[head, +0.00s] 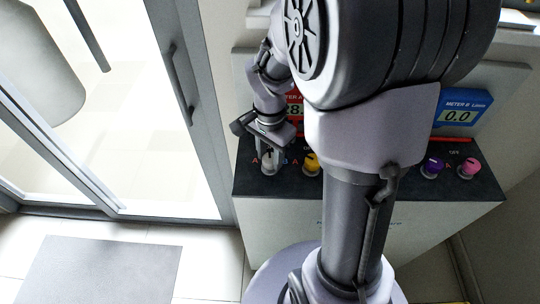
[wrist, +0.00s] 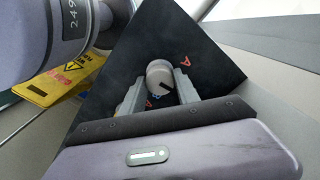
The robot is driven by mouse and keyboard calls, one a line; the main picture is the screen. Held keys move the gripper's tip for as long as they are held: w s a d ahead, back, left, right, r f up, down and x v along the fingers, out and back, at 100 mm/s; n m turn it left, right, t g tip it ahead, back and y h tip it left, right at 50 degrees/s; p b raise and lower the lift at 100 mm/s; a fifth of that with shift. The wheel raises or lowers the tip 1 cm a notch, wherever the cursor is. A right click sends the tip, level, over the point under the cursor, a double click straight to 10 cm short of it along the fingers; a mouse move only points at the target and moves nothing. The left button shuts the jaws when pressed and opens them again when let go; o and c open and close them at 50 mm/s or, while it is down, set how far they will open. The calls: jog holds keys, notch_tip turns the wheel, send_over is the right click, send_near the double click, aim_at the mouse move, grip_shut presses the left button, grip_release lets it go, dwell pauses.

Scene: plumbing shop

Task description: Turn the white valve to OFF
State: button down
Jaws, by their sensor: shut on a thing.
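The white valve (wrist: 158,72) is a round knob with a dark pointer mark on its face, on a black panel top. In the wrist view my gripper (wrist: 159,83) has one finger on each side of it, shut on the knob. A red letter A is right of the knob and a blue letter is below it. In the head view the white valve (head: 268,169) is at the panel's left end, partly hidden by my gripper (head: 271,159). I cannot read an OFF label beside it.
A yellow knob (head: 312,164) stands close to the right. Purple (head: 432,167) and pink (head: 470,165) knobs are farther right. Blue METER B (head: 462,117) reads 0.0. Red METER A (head: 293,99) is partly hidden by my arm. A glass door (head: 130,110) is at left.

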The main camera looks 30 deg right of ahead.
aim_at(270, 158)
jog(key=shift+m, duration=0.7)
jog(key=c, duration=0.9)
grip_release()
jog(key=shift+r, duration=0.1)
notch_tip(270, 158, up, 17)
jog(key=p, duration=0.7)
jog(key=shift+r, duration=0.15)
